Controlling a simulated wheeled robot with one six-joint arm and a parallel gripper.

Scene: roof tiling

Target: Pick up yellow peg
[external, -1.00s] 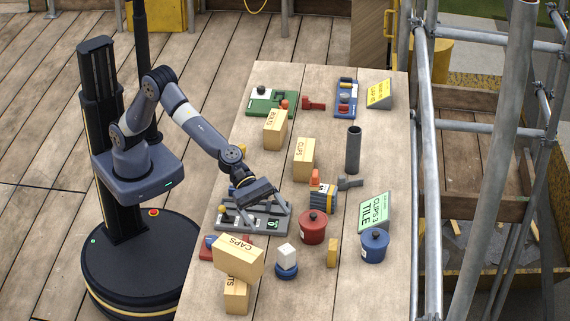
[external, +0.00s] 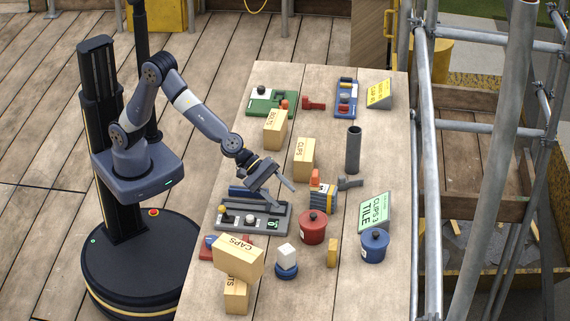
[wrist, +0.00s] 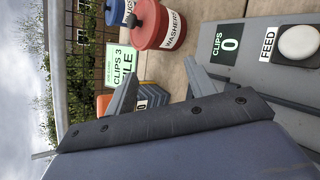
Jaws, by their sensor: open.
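A small upright yellow block (external: 333,253), which looks like the yellow peg, stands on the table right of a white cube. My gripper (external: 274,184) is open and empty. It is raised above the table near the grey feeder (external: 262,224), up and left of the yellow block in the external view and well apart from it. In the wrist view my gripper's fingers (wrist: 162,70) are spread, with nothing between them. I cannot make out the yellow block in the wrist view.
A red pot (external: 313,227) and a blue pot (external: 374,245) stand near the yellow block. The white cube (external: 287,256) rests on a blue base. A CAPS box (external: 238,258) sits on another box. A grey tube (external: 353,150) stands upright. The table's near right is clear.

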